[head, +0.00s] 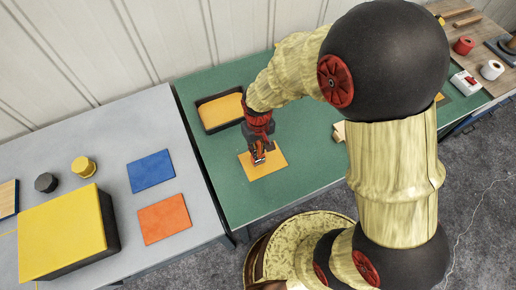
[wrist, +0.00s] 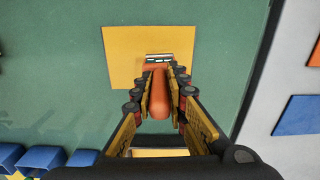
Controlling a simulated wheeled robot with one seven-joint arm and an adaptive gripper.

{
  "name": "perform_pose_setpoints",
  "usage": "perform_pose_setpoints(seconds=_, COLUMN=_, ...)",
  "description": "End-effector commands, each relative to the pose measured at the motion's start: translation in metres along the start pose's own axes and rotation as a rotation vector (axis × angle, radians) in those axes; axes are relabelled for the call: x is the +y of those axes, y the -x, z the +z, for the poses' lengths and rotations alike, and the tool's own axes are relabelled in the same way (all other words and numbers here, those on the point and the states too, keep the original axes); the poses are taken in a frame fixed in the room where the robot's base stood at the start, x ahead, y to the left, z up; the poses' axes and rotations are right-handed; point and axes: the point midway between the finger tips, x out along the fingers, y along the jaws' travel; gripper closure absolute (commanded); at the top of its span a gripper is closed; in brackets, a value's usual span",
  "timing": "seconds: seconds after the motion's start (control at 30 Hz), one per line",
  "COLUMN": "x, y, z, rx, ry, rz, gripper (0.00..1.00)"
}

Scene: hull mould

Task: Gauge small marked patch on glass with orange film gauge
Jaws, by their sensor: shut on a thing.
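My gripper (head: 258,158) reaches down over a yellow-orange square sheet (head: 278,163) on the green table (head: 285,197). In the wrist view my gripper (wrist: 162,76) is shut on an orange handle-like piece, which I take for the film gauge (wrist: 160,97). A silver and dark striped end shows at its far tip, over the yellow sheet (wrist: 122,60). I cannot tell whether that tip touches the sheet. In the head view the gauge is mostly hidden by the fingers. No glass or marked patch can be made out.
A black tray (head: 226,128) with a yellow-orange inside stands behind my gripper. A grey table (head: 125,125) at left bears a blue square (head: 151,171), an orange square (head: 164,219) and a big yellow-topped block (head: 62,236). Green surface is clear in front of the sheet.

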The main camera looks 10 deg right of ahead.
Motion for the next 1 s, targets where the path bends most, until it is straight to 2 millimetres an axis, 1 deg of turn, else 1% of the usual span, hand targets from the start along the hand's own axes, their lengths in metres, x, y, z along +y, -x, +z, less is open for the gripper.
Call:
perform_pose_setpoints(seconds=0.47, x=0.0, y=-0.0003, z=-0.0002, rx=0.0, ry=0.0, rz=0.0, gripper=1.0)
perform_pose_setpoints(seconds=1.0, x=0.0, y=-0.0061, z=-0.0002, rx=0.0, ry=0.0, rz=0.0, gripper=1.0)
